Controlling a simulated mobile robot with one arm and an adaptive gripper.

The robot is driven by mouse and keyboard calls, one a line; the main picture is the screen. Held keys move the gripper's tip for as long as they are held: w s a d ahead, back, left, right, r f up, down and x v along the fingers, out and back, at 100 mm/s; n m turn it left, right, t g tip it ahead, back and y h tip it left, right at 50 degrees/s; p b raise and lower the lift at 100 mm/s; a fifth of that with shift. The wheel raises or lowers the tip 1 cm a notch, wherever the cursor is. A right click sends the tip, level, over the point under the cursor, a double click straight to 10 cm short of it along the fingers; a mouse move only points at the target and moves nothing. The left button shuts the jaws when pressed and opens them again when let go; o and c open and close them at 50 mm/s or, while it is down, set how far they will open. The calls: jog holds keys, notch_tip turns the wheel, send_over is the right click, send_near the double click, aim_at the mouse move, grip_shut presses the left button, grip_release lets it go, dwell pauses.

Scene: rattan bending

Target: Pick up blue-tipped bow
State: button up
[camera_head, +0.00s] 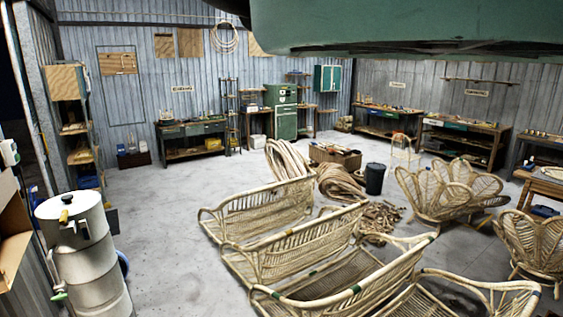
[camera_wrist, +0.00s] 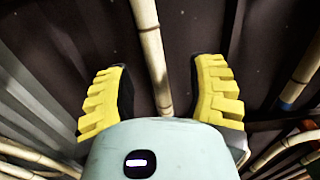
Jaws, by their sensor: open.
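In the wrist view, my gripper (camera_wrist: 160,70) is open, with its two yellow ridged fingers spread apart. A pale rattan pole (camera_wrist: 148,32) runs from the top edge down between the fingers, touching neither as far as I can see. Its lower end passes behind the gripper body, and no blue shows on its visible part. At the right edge, another rattan pole (camera_wrist: 304,70) slants down and has a blue band (camera_wrist: 287,105) near its lower end. I cannot tell whether it is the blue-tipped bow. In the head view my gripper is not seen.
Rattan benches (camera_head: 300,255) fill the middle front, with rattan bundles (camera_head: 287,160) behind them. A metal drum (camera_head: 88,262) stands at left. Round rattan chairs (camera_head: 447,191) stand at right. Workbenches (camera_head: 193,138) line the walls. The concrete floor (camera_head: 165,215) is clear at centre left.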

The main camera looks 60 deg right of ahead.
jog(key=x, duration=0.1)
jog(key=p+x, duration=0.1)
jog(key=x, duration=0.1)
jog(key=shift+s+f, duration=0.2)
jog(key=shift+s, duration=0.05)
jog(key=shift+b+x, duration=0.3)
jog(key=shift+x, duration=0.8)
jog(key=shift+o, duration=0.2)
grip_shut()
jog(key=shift+w, duration=0.1)
